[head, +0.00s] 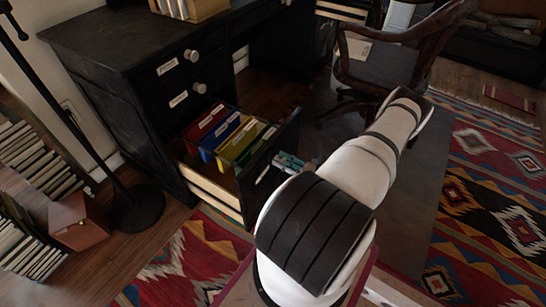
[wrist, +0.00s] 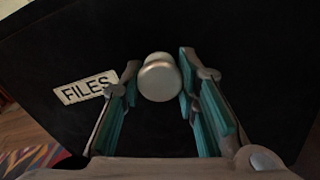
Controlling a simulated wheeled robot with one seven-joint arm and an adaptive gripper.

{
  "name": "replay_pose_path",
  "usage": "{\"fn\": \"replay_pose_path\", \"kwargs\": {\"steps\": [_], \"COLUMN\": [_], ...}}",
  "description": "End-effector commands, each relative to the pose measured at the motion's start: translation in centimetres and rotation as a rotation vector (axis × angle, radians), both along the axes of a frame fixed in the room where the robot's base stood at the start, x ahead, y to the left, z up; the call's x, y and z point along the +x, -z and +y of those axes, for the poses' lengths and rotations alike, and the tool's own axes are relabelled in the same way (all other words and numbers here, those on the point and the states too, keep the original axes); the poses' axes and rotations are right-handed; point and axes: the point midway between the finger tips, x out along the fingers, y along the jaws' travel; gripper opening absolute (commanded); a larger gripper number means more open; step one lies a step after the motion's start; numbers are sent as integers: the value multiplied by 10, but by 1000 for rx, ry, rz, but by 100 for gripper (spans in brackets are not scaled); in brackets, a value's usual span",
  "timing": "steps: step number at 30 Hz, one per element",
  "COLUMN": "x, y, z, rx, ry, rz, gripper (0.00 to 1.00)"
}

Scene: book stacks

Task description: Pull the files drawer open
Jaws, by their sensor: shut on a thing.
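The files drawer (head: 212,187) is the lowest drawer of the black desk. It stands pulled well out, with red, blue and yellow folders showing inside. In the wrist view its black front (wrist: 235,50) carries a white "FILES" label (wrist: 84,88) and a pale round knob (wrist: 159,80). My gripper (wrist: 160,70) has its teal-padded fingers on either side of the knob and is shut on it. In the head view my gripper (head: 290,162) is at the drawer's front. My arm hides part of that front and the knob there.
The desk (head: 110,50) has shut upper drawers with knobs. A dark wooden chair (head: 385,65) stands to the right. A lamp base (head: 138,208) and a reddish box (head: 78,222) stand on the floor at left. Patterned rugs (head: 490,190) cover much of the floor.

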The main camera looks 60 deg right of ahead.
Motion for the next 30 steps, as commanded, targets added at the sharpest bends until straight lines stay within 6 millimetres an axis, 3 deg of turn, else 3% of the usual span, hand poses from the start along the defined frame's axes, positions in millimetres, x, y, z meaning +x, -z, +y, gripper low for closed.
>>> {"fn": "replay_pose_path", "kwargs": {"steps": [7,21,22,24,30], "x": [-16,-19,-19,-19,-19], "y": [1,1,1,1,1], "z": [0,0,0,0,0], "rx": [1,1,1,1,0], "ry": [-1,-1,-1,-1,-1], "rz": [4,4,4,4,2], "gripper": [0,0,33,49,50]}}
